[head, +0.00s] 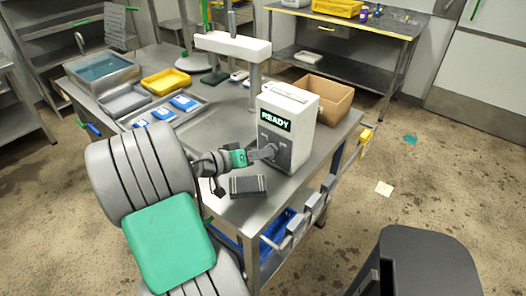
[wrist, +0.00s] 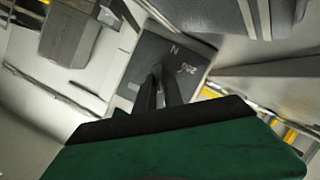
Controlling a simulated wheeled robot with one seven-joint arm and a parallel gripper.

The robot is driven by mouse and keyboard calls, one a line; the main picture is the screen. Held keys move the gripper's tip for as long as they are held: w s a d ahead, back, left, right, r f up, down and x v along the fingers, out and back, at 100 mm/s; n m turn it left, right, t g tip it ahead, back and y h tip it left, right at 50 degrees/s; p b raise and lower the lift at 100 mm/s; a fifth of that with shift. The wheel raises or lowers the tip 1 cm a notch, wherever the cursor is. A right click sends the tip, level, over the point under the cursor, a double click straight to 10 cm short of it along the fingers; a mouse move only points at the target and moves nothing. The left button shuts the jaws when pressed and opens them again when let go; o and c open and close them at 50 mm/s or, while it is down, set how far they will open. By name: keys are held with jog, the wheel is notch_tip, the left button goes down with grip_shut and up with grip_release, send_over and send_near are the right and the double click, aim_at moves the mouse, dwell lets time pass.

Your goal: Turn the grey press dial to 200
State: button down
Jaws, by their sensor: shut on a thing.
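The white press (head: 299,103) with a lit READY display (head: 275,120) stands on the steel table. Its dark grey dial panel (head: 281,143) is below the display and also fills the middle of the wrist view (wrist: 150,55). My gripper (head: 268,152) reaches it from the left, fingers against the panel. In the wrist view the two dark fingertips (wrist: 160,74) close together on the small grey press dial, which they almost wholly hide.
A dark grey block (head: 248,186) lies on the table below my gripper. A cardboard box (head: 326,97) stands right of the press. A yellow tray (head: 166,82), blue packs (head: 183,103) and a water basin (head: 100,68) are at the back left. The table's front edge is close.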

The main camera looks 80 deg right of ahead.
jog(key=n+g+p, duration=0.1)
jog(key=n+g, duration=0.1)
jog(key=n, duration=0.1)
jog(key=shift+w+f+n+p, duration=0.1)
jog(key=shift+f+n+p, duration=0.1)
jog(key=shift+n+p, duration=0.15)
dwell(0.3)
jog(key=c, duration=1.4)
grip_release()
jog(key=shift+c, duration=0.2)
